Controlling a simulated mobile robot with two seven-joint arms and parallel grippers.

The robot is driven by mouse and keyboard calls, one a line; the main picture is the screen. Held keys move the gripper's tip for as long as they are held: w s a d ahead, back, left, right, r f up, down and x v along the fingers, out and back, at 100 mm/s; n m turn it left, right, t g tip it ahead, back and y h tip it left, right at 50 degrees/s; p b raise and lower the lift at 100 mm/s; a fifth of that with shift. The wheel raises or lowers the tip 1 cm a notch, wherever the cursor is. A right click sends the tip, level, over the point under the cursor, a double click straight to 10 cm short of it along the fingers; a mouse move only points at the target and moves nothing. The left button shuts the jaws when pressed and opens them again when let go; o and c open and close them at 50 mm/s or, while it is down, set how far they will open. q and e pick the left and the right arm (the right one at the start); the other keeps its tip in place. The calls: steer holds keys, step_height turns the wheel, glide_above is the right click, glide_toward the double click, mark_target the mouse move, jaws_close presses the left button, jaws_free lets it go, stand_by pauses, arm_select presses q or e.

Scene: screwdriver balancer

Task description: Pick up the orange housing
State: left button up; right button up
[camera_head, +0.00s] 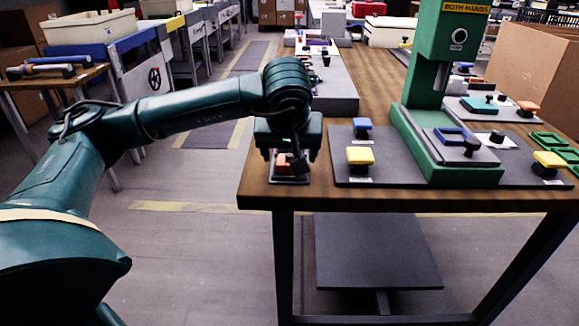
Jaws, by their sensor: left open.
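The orange housing (283,168) is a small block on a grey plate (290,181) at the near left corner of the wooden table (262,200). My left arm reaches in from the left, and its gripper (289,163) points down right over the housing. The jaws are open. The fingers hide part of the housing, and I cannot tell whether they touch it. My right gripper is out of view.
To the right stands a green press (434,95) on a dark board (390,176) with yellow knobs (360,156) and a blue knob (362,125). A long grey tray (335,90) lies behind my gripper. A cardboard box (535,65) is at the right.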

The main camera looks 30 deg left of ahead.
arm_select(q)
steer(key=shift+c, duration=0.4)
steer(key=c, duration=1)
steer(key=shift+r, duration=0.1)
